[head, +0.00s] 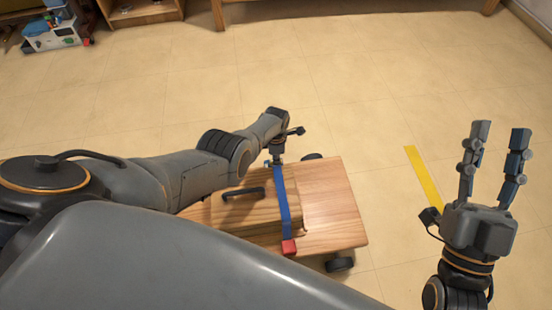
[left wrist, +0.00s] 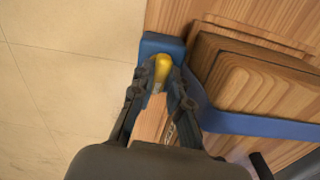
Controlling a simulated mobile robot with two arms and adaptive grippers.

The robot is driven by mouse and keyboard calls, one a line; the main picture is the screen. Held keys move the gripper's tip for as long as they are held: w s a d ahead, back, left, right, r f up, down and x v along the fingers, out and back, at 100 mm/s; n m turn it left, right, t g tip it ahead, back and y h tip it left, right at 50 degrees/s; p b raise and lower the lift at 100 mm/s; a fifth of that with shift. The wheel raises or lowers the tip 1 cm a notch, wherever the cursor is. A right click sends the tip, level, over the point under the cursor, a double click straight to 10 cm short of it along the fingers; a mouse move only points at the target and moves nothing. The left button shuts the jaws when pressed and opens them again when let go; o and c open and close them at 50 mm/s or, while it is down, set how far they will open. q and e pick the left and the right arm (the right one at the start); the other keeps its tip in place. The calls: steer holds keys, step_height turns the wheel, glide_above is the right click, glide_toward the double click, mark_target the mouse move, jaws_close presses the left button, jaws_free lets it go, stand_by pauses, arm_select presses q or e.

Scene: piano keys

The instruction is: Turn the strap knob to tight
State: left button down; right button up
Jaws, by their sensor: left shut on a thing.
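The strap knob (left wrist: 163,66) is yellow and sits on a blue block (left wrist: 160,43) at the edge of the wooden board. My left gripper (left wrist: 161,80) has its two fingers on either side of the knob and is shut on it. In the head view my left gripper (head: 276,152) is at the far end of the blue strap (head: 282,195), and the knob is hidden there. The strap runs over a wooden case (head: 245,212) to a red block (head: 289,247). My right gripper (head: 494,165) is open and empty, raised at the right with its fingers pointing up.
The case has a black handle (head: 243,192) and rests on a wooden dolly (head: 335,215) with black wheels. A yellow floor strip (head: 424,175) lies between the dolly and my right gripper. Open tiled floor surrounds the dolly. A box of items (head: 52,35) stands at the far left.

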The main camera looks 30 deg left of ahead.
arm_select(q)
steer(key=shift+n, duration=0.6)
steer(key=shift+a, duration=0.1)
steer(key=c, duration=1.3)
jaws_free()
steer(key=shift+r, duration=0.15)
steer(key=shift+w+r, duration=0.1)
steer(key=shift+r, duration=0.35)
step_height(320, 180, up, 11)
